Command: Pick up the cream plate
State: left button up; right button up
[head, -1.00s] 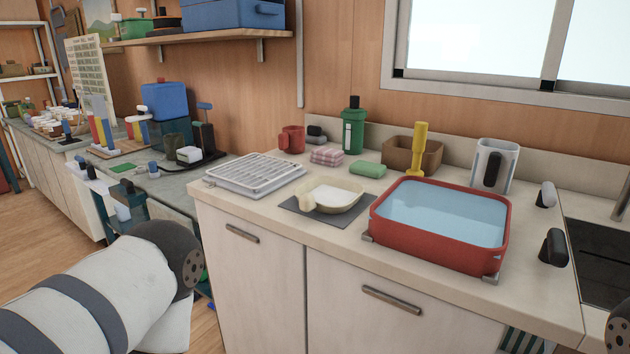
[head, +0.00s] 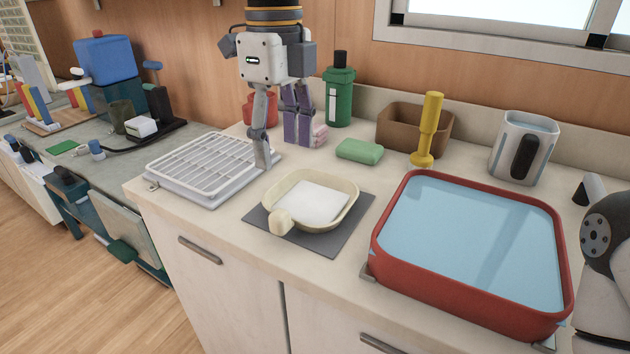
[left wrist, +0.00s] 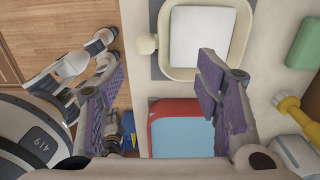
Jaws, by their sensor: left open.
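The cream plate (head: 352,208) is a shallow rounded dish with a stubby knob on its front left side. A white square (head: 312,202) lies in it. It rests on a dark grey mat (head: 345,238) on the counter. In the left wrist view the plate (left wrist: 247,28) is at the top, beyond the fingers. My left gripper (head: 281,152) points down, open and empty, above the counter behind the plate and apart from it in the head view. Its spread fingers show in the left wrist view (left wrist: 163,90). My right gripper is not in view.
A red basin (head: 450,296) of water stands right of the plate. A white rack (head: 190,172) is at its left. Behind are a green soap block (head: 360,150), a yellow-handled tool (head: 428,130), a brown box (head: 395,128) and a green bottle (head: 339,97).

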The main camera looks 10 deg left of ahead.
aim_at(281, 211)
pick_arm(q)
jog(key=f, duration=0.1)
jog(key=s+f, duration=0.2)
jog(key=f, duration=0.1)
notch_tip(281, 211, down, 8)
jog(key=shift+a+r+b, duration=0.1)
jog(key=shift+r+b, duration=0.15)
jog(key=shift+b, duration=0.3)
jog(key=shift+r, duration=0.1)
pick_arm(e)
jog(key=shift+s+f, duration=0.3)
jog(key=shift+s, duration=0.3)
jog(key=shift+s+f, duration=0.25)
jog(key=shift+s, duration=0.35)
pick_arm(q)
grip_shut()
notch_tip(281, 211, up, 3)
jog(key=shift+w+f, duration=0.1)
jog(key=shift+f, duration=0.05)
jog(key=s+d+r, duration=0.2)
jog(key=s+r, duration=0.3)
jog(key=s, duration=0.1)
jog(key=s+d+r+p, duration=0.1)
jog(key=s+d+r, duration=0.1)
jog(key=s+r, duration=0.3)
jog(key=shift+s+d+r, duration=0.2)
jog(key=shift+s+d, duration=0.05)
jog(key=shift+s, duration=1)
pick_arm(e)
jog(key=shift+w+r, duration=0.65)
